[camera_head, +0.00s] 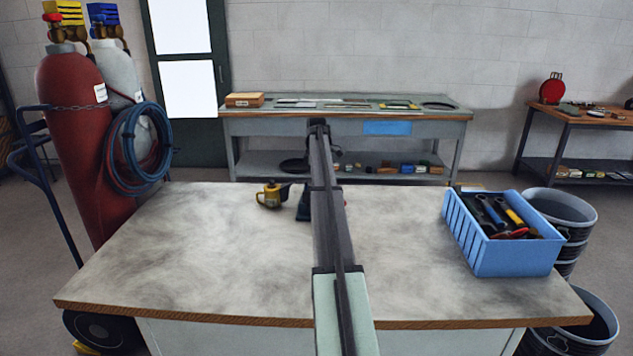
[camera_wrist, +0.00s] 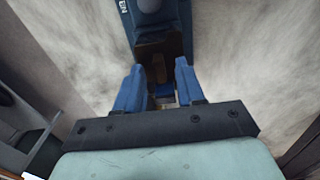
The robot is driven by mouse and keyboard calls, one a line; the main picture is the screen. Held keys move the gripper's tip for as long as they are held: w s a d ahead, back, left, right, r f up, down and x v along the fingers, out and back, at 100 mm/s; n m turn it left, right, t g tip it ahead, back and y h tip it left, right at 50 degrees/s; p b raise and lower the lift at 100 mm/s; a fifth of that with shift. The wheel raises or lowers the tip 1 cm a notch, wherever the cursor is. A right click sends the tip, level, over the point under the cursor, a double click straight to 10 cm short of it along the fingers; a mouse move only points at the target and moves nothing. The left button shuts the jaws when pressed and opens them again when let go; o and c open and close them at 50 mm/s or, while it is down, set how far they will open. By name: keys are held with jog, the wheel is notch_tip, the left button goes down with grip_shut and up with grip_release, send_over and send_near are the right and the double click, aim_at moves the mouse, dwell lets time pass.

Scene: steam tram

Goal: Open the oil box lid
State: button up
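In the wrist view, a dark blue body with a pale rounded knob and white lettering, likely the oil box (camera_wrist: 187,20), lies beyond my fingertips. A brown part (camera_wrist: 160,46) sits on its near side, between and just past the tips. My gripper (camera_wrist: 159,66) has its two blue fingers spread apart, one each side of that part. I cannot tell whether they touch it. Its lid cannot be made out clearly. In the head view my arm hides most of this spot; a small dark blue shape (camera_head: 303,205) shows left of it on the workbench (camera_head: 220,255).
A blue tool bin (camera_head: 510,255) is at the bench's right. Gas cylinders (camera_head: 75,130) with coiled hoses stand left. A rear bench (camera_head: 345,120) holds flat items.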

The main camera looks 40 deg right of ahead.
jog(key=shift+f, duration=0.2)
jog(key=shift+c, duration=0.4)
grip_shut()
